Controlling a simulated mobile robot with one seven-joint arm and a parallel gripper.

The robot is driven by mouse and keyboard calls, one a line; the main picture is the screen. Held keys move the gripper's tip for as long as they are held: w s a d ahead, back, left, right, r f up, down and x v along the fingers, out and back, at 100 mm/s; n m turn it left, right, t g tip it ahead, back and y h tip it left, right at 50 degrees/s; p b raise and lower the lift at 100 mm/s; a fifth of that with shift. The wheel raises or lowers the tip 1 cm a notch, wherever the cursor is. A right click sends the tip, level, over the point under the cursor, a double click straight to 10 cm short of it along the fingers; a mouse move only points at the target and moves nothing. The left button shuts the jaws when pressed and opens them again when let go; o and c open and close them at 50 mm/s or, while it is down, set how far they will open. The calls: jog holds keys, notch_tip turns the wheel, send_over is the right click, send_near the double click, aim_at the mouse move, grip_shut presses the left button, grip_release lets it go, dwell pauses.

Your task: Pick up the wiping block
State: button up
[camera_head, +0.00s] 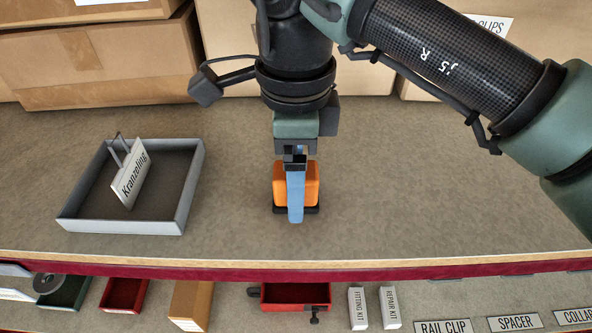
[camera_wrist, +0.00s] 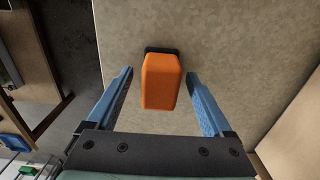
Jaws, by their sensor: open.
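The wiping block is an orange block (camera_head: 311,183) on a black base, standing on the grey-brown bench top. In the wrist view the orange block (camera_wrist: 160,82) lies between the two blue fingers, with a gap on each side. My gripper (camera_head: 296,218) is open and points down over the block; one blue finger covers part of it in the head view. In the wrist view my gripper (camera_wrist: 158,80) has its fingertips level with the block's sides. Whether the fingers touch it is not visible; the wrist view shows them apart from it.
A grey tray (camera_head: 190,190) with a "Kranzeling" card (camera_head: 130,180) stands to the left. Cardboard boxes (camera_head: 100,55) line the back. The bench's red front edge (camera_head: 400,273) lies in front, with bins and labels below. The bench right of the block is clear.

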grip_shut()
dwell(0.4)
jog(key=shift+a+r, duration=0.1)
